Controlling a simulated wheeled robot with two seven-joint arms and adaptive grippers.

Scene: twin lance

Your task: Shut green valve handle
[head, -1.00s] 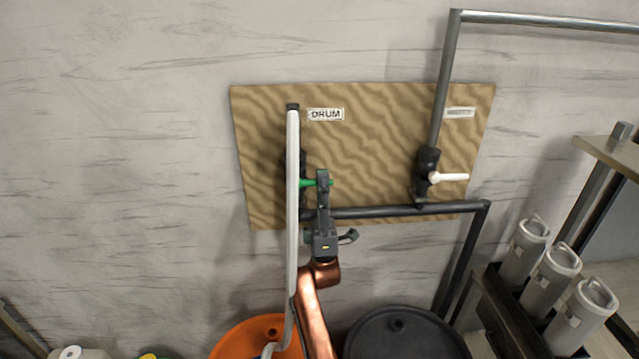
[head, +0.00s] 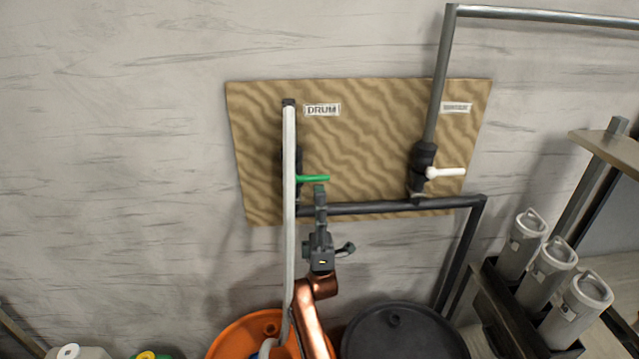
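The green valve handle (head: 314,178) sticks out level to the right from behind the upright pale lance (head: 290,170), below the DRUM label (head: 322,110). The valve body is mostly hidden behind the lance. My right gripper (head: 320,192) is just below the handle, pointing up, with its tips close under the green bar. I cannot tell whether they touch it. The fingers are seen edge-on, so their opening does not show. My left gripper is not in view.
A second valve with a white handle (head: 446,172) sits to the right on the wooden board (head: 365,150). A dark pipe (head: 390,208) runs along the board's lower part. Below are an orange drum (head: 232,340) and a black drum (head: 405,335). Grey canisters (head: 552,262) stand at right.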

